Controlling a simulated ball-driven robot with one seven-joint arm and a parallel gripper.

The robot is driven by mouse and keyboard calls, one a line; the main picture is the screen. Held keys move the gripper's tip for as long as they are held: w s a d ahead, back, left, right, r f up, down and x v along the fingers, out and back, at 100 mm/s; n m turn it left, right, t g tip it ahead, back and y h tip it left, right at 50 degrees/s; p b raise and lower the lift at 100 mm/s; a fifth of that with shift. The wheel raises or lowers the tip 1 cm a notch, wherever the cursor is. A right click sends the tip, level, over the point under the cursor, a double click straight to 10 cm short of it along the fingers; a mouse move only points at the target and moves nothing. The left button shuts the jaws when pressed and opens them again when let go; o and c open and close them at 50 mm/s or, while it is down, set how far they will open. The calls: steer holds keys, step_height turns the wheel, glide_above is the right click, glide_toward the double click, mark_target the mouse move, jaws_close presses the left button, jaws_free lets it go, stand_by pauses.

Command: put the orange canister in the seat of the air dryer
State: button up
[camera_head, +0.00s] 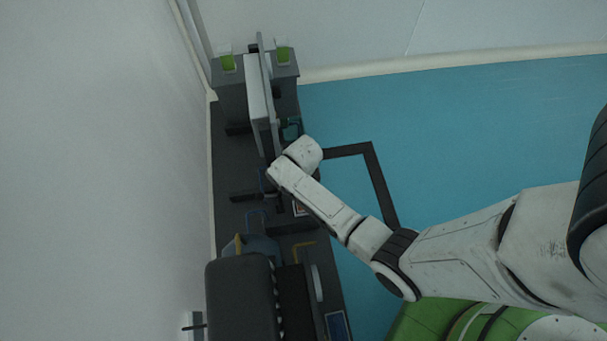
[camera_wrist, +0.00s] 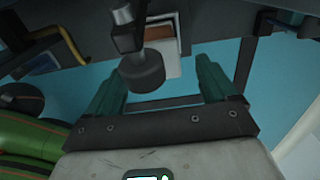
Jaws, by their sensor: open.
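In the wrist view my gripper (camera_wrist: 157,75) is open, with its two green fingers wide apart. A dark round knob-like part (camera_wrist: 143,72) on a grey metal stem (camera_wrist: 126,32) shows in the gap between the fingers, nearer the left one. I cannot tell whether either finger touches it. No orange canister can be made out in either view, and I cannot pick out the air dryer or its seat with certainty.
A brown and white panel (camera_wrist: 163,37) lies behind the knob. A yellow bent pipe (camera_head: 302,247) and a large dark machine (camera_head: 240,300) are on the bench. Grey blocks with green-topped parts (camera_head: 228,62) stand at its far end. The blue floor (camera_head: 450,130) is open to the right.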

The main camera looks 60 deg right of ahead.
steer(key=s+a+r+n, duration=0.2)
steer(key=s+r+n, duration=0.2)
steer(key=r+n, duration=0.3)
steer(key=s+a+r+n+p, duration=0.1)
steer(key=s+r+n, duration=0.4)
steer(key=r+n, duration=0.3)
steer(key=s+a+r+n+t+p, duration=0.1)
steer(key=s+a+r+n, duration=0.1)
steer(key=s+r+n, duration=0.2)
step_height(320, 180, up, 3)
steer(key=n, duration=0.7)
steer(key=shift+s+a+r+n, duration=0.15)
steer(key=shift+s+a+n, duration=0.15)
steer(key=shift+s+a, duration=0.05)
